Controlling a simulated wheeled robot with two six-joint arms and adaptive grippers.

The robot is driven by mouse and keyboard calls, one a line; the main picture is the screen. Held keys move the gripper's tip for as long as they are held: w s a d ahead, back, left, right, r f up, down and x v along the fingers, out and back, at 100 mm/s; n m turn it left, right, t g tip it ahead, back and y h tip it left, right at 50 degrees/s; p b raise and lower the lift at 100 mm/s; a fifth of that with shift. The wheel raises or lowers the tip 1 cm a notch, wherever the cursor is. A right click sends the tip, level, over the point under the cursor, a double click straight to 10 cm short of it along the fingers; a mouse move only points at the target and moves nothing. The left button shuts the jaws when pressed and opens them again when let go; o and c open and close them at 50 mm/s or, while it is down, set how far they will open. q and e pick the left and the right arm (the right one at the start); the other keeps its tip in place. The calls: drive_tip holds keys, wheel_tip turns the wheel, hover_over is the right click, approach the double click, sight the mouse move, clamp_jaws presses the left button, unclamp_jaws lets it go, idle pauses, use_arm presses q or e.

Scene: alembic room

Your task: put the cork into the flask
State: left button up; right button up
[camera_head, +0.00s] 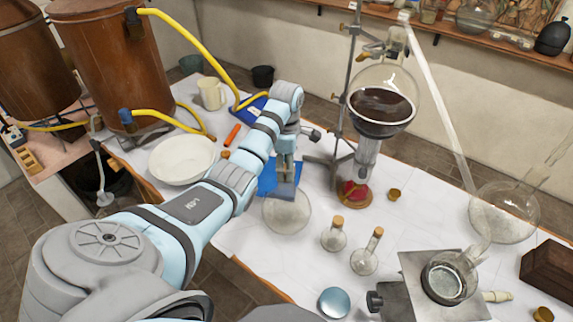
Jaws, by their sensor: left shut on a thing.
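My left gripper (284,190) points down over a round clear glass flask (288,214) on the white table. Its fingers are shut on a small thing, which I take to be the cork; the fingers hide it. They also cover the top of the flask, so I cannot tell whether the cork touches the flask's mouth. The flask looks upright. My right gripper is not in view.
Two small corked flasks (334,236) (364,258) stand right of the round flask. A retort stand holds a large flask (381,100) of dark liquid behind. A white bowl (182,160) is left, a metal hotplate (432,292) front right. Loose brown stopper (393,194) lies on the table.

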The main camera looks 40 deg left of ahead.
use_arm(q)
drive_tip(key=shift+s+f, duration=0.1)
drive_tip(key=shift+f, duration=0.55)
idle(1.7)
drive_tip(key=o, duration=1.5)
